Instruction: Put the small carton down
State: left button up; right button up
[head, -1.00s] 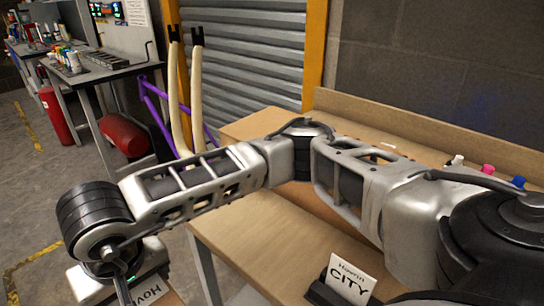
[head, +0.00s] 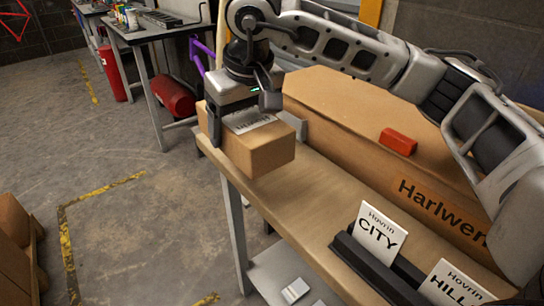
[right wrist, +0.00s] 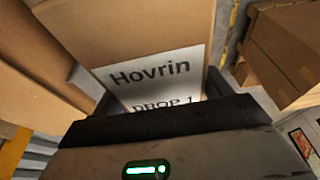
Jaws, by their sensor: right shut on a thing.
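The small carton (head: 262,152) is a brown box with a white label on top, held near the far left end of the bench (head: 300,215). My right gripper (head: 257,124) reaches down over it from above and is shut on it, a finger on each side. In the right wrist view the carton (right wrist: 150,40) shows its label, reading "Hovrin" and "DROP 1", between the fingers. Its underside is hidden, so I cannot tell whether it touches the bench. My left gripper is not in view.
A large "Harlwen" carton (head: 350,125) with a red block (head: 398,142) on top lies along the bench's back, close to the small carton. A dark holder with "CITY" (head: 378,238) and "HILL" cards stands in front. Brown boxes (head: 15,250) are at the lower left.

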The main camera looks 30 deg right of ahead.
jog(key=d+f, duration=0.5)
jog(key=f, duration=0.1)
jog(key=shift+w+d, duration=0.15)
jog(key=shift+d, duration=0.25)
jog(key=shift+d+f, duration=0.2)
jog(key=shift+f, duration=1.55)
jog(key=shift+f, duration=0.2)
jog(key=o, duration=1.3)
jog(key=shift+r, duration=0.1)
jog(key=shift+r, duration=0.2)
jog(key=v, duration=1.1)
jog(key=shift+s+r, duration=0.25)
jog(key=shift+r, duration=0.1)
